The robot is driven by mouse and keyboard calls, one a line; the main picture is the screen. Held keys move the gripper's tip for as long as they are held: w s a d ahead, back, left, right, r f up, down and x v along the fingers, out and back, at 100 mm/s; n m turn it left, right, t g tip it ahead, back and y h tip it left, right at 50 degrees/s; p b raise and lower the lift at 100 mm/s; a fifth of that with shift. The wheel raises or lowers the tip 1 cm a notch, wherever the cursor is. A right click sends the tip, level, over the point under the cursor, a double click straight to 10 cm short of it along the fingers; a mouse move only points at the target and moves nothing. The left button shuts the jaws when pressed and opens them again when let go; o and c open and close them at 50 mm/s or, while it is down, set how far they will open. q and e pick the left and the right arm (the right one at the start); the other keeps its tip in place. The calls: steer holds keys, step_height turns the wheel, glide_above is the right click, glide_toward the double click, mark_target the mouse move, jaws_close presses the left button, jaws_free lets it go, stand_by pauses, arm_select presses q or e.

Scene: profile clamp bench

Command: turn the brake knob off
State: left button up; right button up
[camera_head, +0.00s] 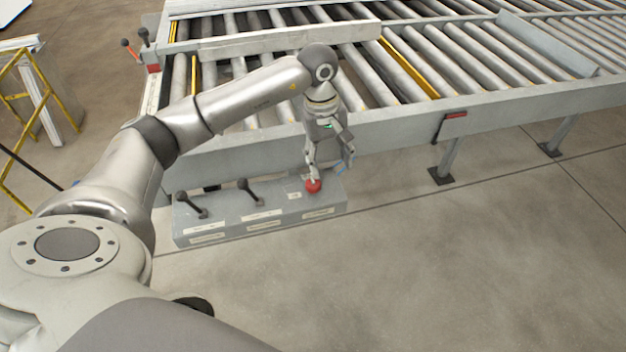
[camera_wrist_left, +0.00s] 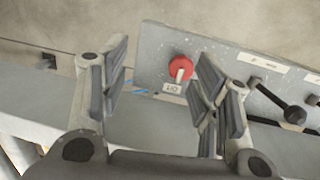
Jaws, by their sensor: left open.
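The brake knob is red and round and sits at the right end of a grey control box (camera_head: 228,222). In the head view the red knob (camera_head: 313,186) shows right under one finger of my left gripper (camera_head: 331,170). In the left wrist view the red knob (camera_wrist_left: 180,67) has a pale bar and a small white label beside it. My left gripper (camera_wrist_left: 160,62) is open and empty, its fingers wide apart. The knob appears in the gap between them, nearer the right finger. I cannot tell whether a finger touches it. My right gripper is not in view.
Two black levers, one at the left (camera_head: 194,204) and one in the middle (camera_head: 249,191), stand on the same box. A roller conveyor (camera_head: 510,102) runs behind it. A yellow-framed stand (camera_head: 38,110) is at the far left. The floor to the right is clear.

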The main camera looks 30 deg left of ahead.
mark_target(313, 182)
arm_select(q)
steer(key=a+y, duration=0.2)
steer(key=a, duration=0.2)
steer(key=f+p, duration=0.1)
steer(key=f, duration=0.3)
steer(key=f+p, duration=0.2)
steer(key=f, duration=0.2)
steer(key=shift+s+f, duration=0.2)
steer(key=shift+f, duration=0.65)
steer(key=shift+c, duration=0.2)
steer(key=c, duration=1)
